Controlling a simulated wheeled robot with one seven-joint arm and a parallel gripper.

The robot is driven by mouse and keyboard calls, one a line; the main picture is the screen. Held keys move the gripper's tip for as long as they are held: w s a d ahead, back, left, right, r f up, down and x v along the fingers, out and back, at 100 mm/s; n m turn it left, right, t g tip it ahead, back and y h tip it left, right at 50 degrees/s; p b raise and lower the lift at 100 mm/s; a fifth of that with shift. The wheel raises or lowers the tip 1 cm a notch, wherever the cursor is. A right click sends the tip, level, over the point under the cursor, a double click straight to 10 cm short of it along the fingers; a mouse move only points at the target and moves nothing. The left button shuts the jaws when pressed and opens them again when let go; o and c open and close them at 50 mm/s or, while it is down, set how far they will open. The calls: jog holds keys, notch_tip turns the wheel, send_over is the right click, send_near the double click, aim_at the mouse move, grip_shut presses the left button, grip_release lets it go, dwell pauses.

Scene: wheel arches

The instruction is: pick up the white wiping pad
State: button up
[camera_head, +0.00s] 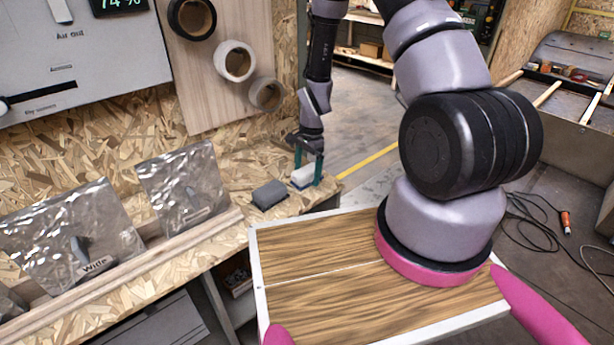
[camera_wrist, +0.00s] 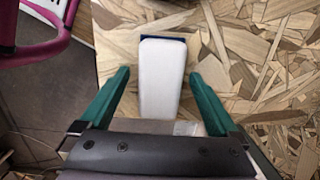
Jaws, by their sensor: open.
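The white wiping pad (camera_head: 303,175) lies on the chipboard bench near its right end. It has a white body with a blue edge. In the wrist view the pad (camera_wrist: 162,75) lies lengthwise between the two green fingers. My gripper (camera_head: 308,168) is open around the pad, one finger on each side. In the wrist view my gripper (camera_wrist: 161,88) shows a gap between the pad and each finger, and the near end of the pad is close to the gripper body. I cannot tell how high the fingertips are above the bench.
A dark grey block (camera_head: 270,195) lies on the bench just left of the pad. Two clear plastic bags (camera_head: 185,185) lean behind a wooden rail further left. Tape rolls (camera_head: 234,61) hang on the board above. The bench edge is close to the pad's right.

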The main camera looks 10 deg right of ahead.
aim_at(307, 170)
jog(key=c, duration=1.5)
jog(key=shift+r, duration=0.15)
notch_tip(307, 170, up, 10)
jog(key=shift+f, duration=0.1)
